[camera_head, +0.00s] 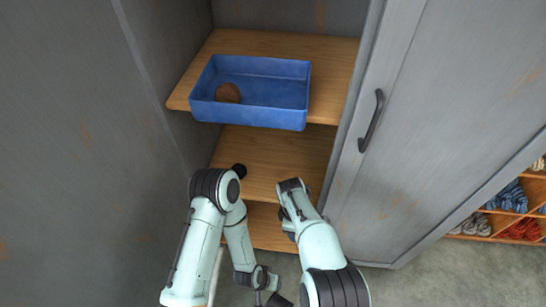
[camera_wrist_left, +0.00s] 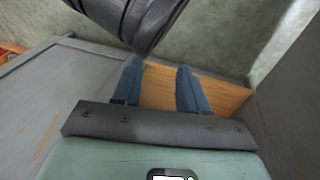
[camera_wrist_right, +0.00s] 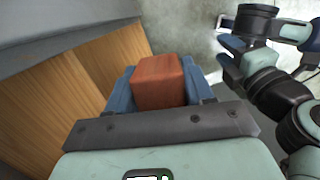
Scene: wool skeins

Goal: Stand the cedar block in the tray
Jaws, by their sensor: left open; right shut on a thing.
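The cedar block (camera_wrist_right: 158,82) is a reddish-brown block between the blue fingers of my right gripper (camera_wrist_right: 160,72), which is shut on it in the right wrist view. The block does not show in the head view. The blue tray (camera_head: 250,115) stands on the upper wooden shelf, above and beyond both arms. My left gripper (camera_wrist_left: 160,76) is open and empty in the left wrist view, its blue fingers apart in front of a wooden shelf. The fingers of both grippers are hidden or unclear in the head view.
A round brown thing (camera_head: 228,92) lies in the tray's left part; the rest of its floor looks clear. A grey cabinet wall (camera_head: 75,130) rises on the left and a grey door (camera_head: 425,110) with a dark handle (camera_head: 371,121) on the right. A lower shelf (camera_head: 285,155) looks bare.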

